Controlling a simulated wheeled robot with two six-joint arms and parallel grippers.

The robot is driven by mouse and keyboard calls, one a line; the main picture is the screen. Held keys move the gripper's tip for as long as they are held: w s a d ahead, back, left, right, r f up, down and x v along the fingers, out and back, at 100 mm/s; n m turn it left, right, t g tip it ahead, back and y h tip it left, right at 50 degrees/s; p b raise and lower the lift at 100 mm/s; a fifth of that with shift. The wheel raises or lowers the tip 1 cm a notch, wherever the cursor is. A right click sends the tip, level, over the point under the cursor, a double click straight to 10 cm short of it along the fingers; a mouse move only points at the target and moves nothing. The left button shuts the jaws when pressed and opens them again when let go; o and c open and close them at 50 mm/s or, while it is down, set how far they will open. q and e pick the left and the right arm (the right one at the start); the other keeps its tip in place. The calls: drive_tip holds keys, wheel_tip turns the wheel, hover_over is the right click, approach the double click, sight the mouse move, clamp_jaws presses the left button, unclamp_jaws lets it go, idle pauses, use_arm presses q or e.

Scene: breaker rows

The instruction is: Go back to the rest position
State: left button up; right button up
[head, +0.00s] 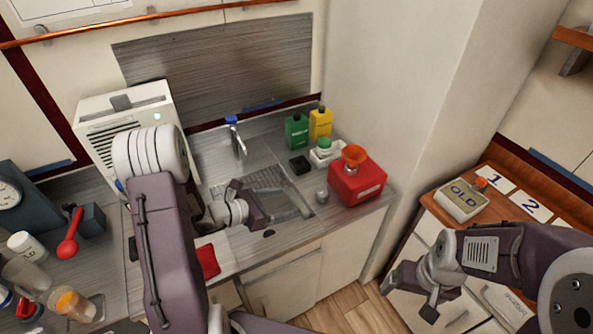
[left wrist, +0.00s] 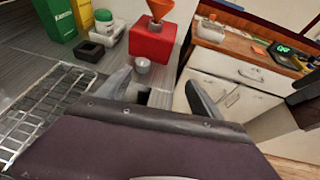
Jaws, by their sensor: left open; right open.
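My left gripper (head: 266,228) is over the front edge of the grey counter (head: 225,170), beside the sink (head: 290,200). In the left wrist view its two fingers stand apart (left wrist: 160,92) with nothing between them. A small grey cylinder (left wrist: 142,66) lies beyond the fingertips there, apart from them. My right gripper (head: 408,292) hangs at the lower right, in front of the white drawers under the wooden counter. It is open, and no held thing shows in it.
A red canister with an orange funnel (head: 358,185), green (head: 297,132) and yellow (head: 320,123) bottles stand right of the sink. A red spoon (head: 70,238) and cups are at left.

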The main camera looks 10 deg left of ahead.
use_arm(q)
drive_tip(key=s+d+r+m+g+h, duration=0.1)
drive_tip(key=d+r+m+g+h, duration=0.1)
drive_tip(key=d+r+m, duration=0.45)
drive_tip(key=s+d+f+m+g, duration=0.2)
drive_tip(key=s+d+m+g, duration=0.5)
drive_tip(key=s, duration=0.5)
drive_tip(key=s+a+f+m+g+y, duration=0.2)
drive_tip(key=s+a+f+m+y, duration=0.2)
drive_tip(key=s+m+y, duration=0.25)
drive_tip(key=w+a+f+m+t+y, duration=0.1)
drive_tip(key=w+a+m+t+y, duration=0.1)
drive_tip(key=a+m+y, duration=0.2)
drive_tip(key=shift+a+f+m, duration=0.4)
drive_tip(key=shift+a+m, duration=1.2)
drive_tip(key=shift+a, duration=1.5)
